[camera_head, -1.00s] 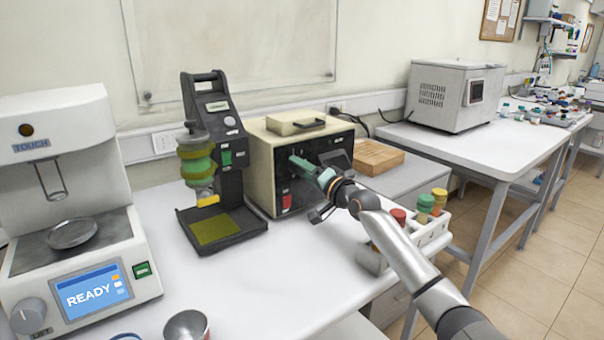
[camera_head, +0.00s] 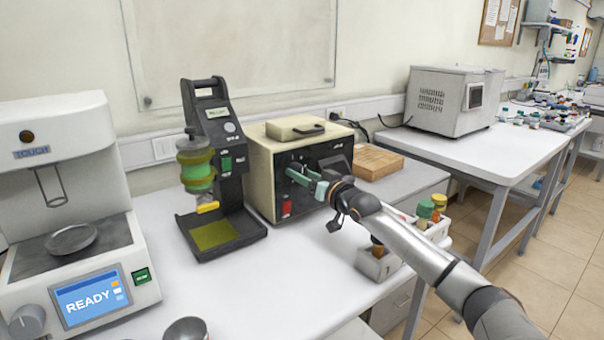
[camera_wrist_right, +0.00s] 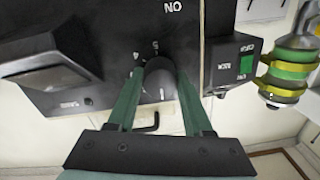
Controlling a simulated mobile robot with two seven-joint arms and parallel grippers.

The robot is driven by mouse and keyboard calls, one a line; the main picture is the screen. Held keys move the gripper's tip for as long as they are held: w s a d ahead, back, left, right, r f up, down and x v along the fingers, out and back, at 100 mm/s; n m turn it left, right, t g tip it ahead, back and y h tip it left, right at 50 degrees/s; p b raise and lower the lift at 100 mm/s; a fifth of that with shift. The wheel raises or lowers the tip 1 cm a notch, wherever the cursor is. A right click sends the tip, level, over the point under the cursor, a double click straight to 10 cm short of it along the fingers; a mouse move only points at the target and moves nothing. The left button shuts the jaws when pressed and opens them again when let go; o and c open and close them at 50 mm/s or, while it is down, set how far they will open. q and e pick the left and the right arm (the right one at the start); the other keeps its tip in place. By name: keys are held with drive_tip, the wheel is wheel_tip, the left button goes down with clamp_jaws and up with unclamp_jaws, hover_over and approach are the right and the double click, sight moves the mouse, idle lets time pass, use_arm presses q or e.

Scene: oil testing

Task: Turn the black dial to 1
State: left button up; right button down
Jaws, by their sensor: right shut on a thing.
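The black dial (camera_wrist_right: 159,80) shows in the right wrist view on the black front panel of a beige instrument box (camera_head: 258,168). My right gripper (camera_head: 298,174) reaches the left part of that panel with its green fingers. In the right wrist view its fingers (camera_wrist_right: 160,78) stand on either side of the dial and are shut on it. A pale line shows on the dial's face. The digits 5 and 4 show beside it, upside down; the other digits are hidden or too small to read. In the head view the gripper hides the dial. My left gripper is not in view.
A black stand (camera_head: 216,135) with green and yellow parts is left of the box. A white instrument (camera_head: 75,160) with a READY screen stands further left. A white rack (camera_head: 378,265) with capped bottles sits under my right arm. A red switch (camera_head: 286,208) is below the gripper.

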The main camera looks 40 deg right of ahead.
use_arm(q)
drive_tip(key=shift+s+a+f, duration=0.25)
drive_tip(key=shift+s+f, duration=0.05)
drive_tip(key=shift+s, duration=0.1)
use_arm(e)
drive_tip(key=shift+n, duration=0.4)
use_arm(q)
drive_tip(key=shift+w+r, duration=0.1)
use_arm(e)
drive_tip(key=c, duration=0.7)
unclamp_jaws()
drive_tip(key=o, duration=0.4)
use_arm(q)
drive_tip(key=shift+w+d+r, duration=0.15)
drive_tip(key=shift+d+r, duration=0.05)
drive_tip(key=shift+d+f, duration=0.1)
use_arm(e)
drive_tip(key=s+a, duration=0.1)
drive_tip(key=s, duration=1.1)
drive_tip(key=shift+s, duration=0.3)
